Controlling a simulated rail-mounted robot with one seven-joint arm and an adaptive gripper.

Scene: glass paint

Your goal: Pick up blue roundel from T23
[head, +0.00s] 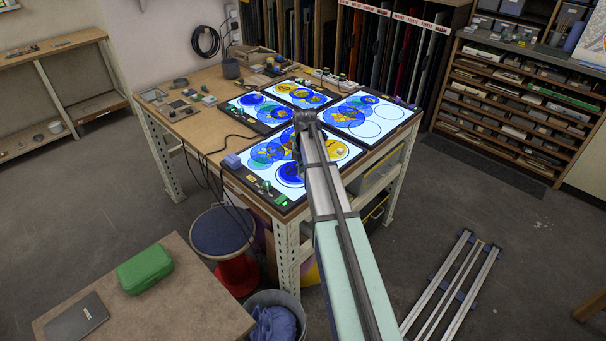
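Several blue roundels lie on lit white panels on the workbench. One blue roundel (291,173) is on the front panel (262,187), close to my arm. Another blue roundel (346,113) is on the right panel (393,112), and more blue discs (252,99) show on the back left panel. Yellow painted pieces (334,150) lie among them. No T23 label is readable, so I cannot tell which roundel it names. My arm reaches over the front panel. My gripper (299,163) is a small dark shape beside the arm, mostly hidden; its fingers cannot be made out.
The wooden workbench (195,128) has small tools and a dark cup (231,69) at its back left. A stool (222,232) and a low table with a green case (145,268) stand in front.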

